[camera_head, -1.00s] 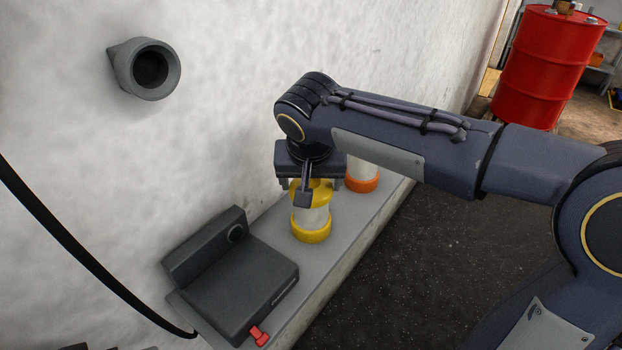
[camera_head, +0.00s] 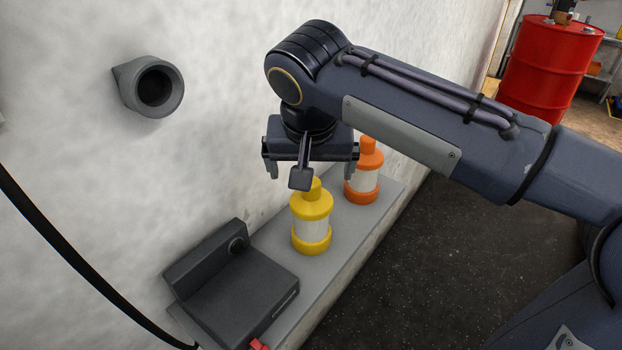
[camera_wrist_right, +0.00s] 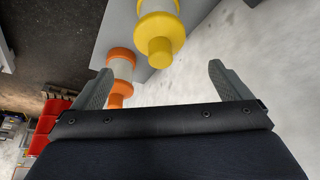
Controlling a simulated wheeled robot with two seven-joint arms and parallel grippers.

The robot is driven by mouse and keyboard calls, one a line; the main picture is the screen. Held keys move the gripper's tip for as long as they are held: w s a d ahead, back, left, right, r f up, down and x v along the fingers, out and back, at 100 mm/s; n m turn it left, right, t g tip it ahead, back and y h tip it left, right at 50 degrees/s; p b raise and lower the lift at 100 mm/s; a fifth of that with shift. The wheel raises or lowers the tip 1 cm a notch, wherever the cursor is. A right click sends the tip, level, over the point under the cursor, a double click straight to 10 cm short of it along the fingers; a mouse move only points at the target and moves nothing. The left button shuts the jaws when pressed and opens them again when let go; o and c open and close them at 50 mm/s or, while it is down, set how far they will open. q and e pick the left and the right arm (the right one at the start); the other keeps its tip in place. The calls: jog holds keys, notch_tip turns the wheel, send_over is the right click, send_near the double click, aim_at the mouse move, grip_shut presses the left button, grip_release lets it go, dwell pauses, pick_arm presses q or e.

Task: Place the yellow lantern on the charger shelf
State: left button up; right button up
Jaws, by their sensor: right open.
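The yellow lantern (camera_head: 312,230) stands upright on the grey wall shelf (camera_head: 345,235), beside the dark charger (camera_head: 240,295). In the right wrist view the lantern (camera_wrist_right: 160,30) shows beyond the fingertips. My right gripper (camera_head: 312,168) is open and empty, above and behind the yellow lantern, with its fingers clear of it. The gripper's two fingers (camera_wrist_right: 162,78) are spread wide in the wrist view. My left gripper is not in view.
An orange lantern (camera_head: 364,180) stands on the shelf just behind the yellow one and also shows in the wrist view (camera_wrist_right: 121,68). A grey round wall fitting (camera_head: 152,88) juts out at upper left. A black cable (camera_head: 70,240) hangs at left. A red drum (camera_head: 550,70) stands at the far right.

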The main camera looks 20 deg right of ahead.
jog(key=s+d+f+n+y, duration=0.1)
jog(key=s+d+f+y, duration=0.2)
jog(key=s+d+f, duration=0.65)
jog(key=s+f+t+y, duration=0.1)
jog(key=s+f+y, duration=0.1)
jog(key=s+f, duration=0.5)
jog(key=shift+s+a, duration=0.35)
jog(key=shift+s, duration=0.65)
